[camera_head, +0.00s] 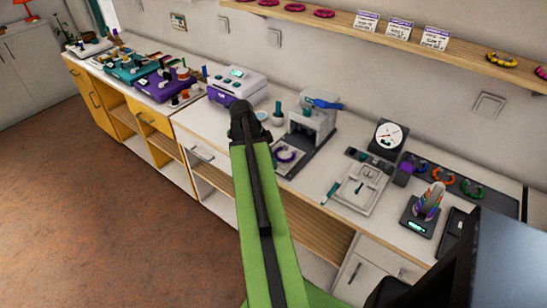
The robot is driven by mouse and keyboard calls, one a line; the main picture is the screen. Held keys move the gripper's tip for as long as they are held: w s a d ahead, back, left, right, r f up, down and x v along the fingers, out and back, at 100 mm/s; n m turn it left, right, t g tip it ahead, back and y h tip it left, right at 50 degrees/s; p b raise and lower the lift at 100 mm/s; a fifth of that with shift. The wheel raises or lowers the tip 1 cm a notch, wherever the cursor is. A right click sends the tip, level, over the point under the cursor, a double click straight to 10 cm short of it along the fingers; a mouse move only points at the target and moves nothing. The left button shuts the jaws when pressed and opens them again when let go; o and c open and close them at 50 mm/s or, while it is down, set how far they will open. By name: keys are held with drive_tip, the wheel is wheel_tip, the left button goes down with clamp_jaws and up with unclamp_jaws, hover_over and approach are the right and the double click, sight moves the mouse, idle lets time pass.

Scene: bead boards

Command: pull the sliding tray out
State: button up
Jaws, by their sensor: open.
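A grey press-like machine (312,122) with a blue lever on top stands on the white counter, right of my green arm. A flat light tray (277,168) sits on its dark base at the front left and bears a purple ring. I take this as the sliding tray; part of it is close behind my arm in the picture. How far it sticks out from the machine is hard to tell. My arm rises from the bottom middle and ends in a black joint left of the tray. My gripper's fingers do not show.
A white and purple box (238,86) stands left of the machine. Right of it are a white fixture (362,190), a round dial (386,137) and a scale (418,222) with a colourful piece. A shelf (400,45) runs above. Brown floor (110,215) is open at left.

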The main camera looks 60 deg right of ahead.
drive_tip(key=shift+r+p, duration=0.3)
drive_tip(key=shift+r, duration=0.05)
drive_tip(key=p+v, duration=1.5)
drive_tip(key=v, duration=0.2)
drive_tip(key=shift+p, duration=0.3)
drive_tip(key=shift+w+a+f, duration=0.1)
drive_tip(key=shift+f, duration=0.1)
